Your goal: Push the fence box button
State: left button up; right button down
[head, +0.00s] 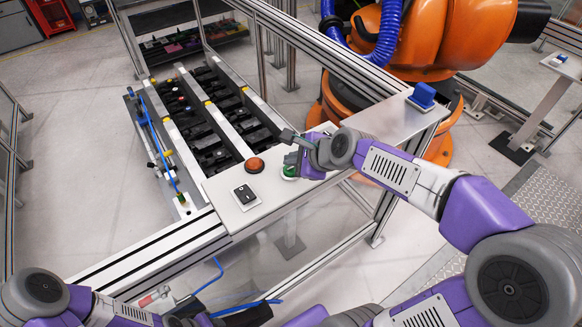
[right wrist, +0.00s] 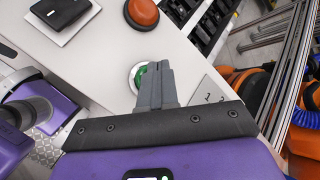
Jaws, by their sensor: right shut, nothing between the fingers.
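A pale control panel (head: 225,190) lies on top of the fence frame. It carries a round orange-red button (head: 254,165), a black rocker switch (head: 244,195) and a green button (head: 289,171) in a light ring. My right gripper (head: 293,160) is over the green button in the head view and partly hides it. In the right wrist view its shut, empty grey fingers (right wrist: 154,68) overlap the green button (right wrist: 139,76); contact cannot be told. The orange-red button (right wrist: 143,12) and black switch (right wrist: 60,10) are nearby. My left arm is at the bottom edge; its gripper is not visible.
A blue box (head: 423,95) sits farther right on the panel. An orange robot arm (head: 440,40) stands behind the fence. A rack with black parts (head: 205,110) stands beyond the panel. Blue cables hang below the frame.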

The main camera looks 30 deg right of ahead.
aim_at(293, 171)
jog(key=shift+f+b, duration=0.35)
jog(key=shift+f, duration=0.25)
dwell(0.7)
jog(key=shift+r+p, duration=0.95)
jog(key=shift+p, duration=0.05)
notch_tip(293, 171, up, 6)
jog(key=p, duration=0.6)
dwell(0.3)
